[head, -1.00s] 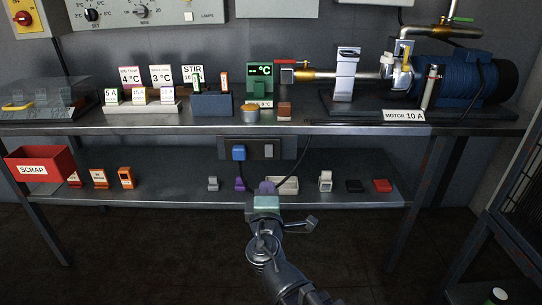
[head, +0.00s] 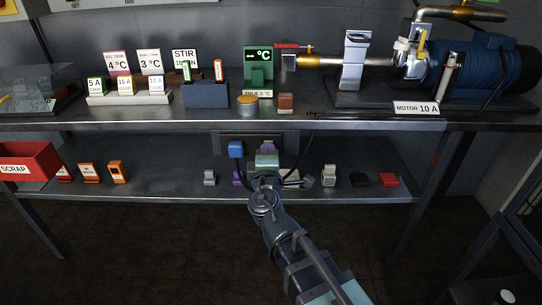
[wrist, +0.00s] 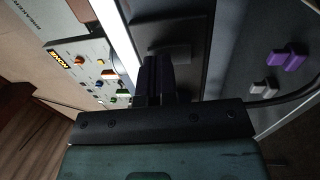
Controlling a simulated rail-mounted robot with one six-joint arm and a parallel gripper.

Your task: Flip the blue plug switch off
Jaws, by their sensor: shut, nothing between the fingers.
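The blue plug (head: 235,149) sits in the left part of a dark socket panel (head: 222,136) under the upper shelf. My gripper (head: 267,146) is in front of the panel's right part, to the right of the blue plug, and hides the switch area there. In the wrist view, my gripper (wrist: 158,66) has its fingers together and empty. They point at a dark panel surface with a low raised block (wrist: 172,50) close by their tips. I cannot tell if they touch it. The blue plug is not clear in the wrist view.
A purple item (head: 237,178) and a grey one (head: 209,178) stand on the lower shelf (head: 160,185) below the panel. A black cable (head: 303,147) hangs to the right. The upper shelf edge (head: 150,125) is just above my gripper. A red scrap bin (head: 28,162) stands far left.

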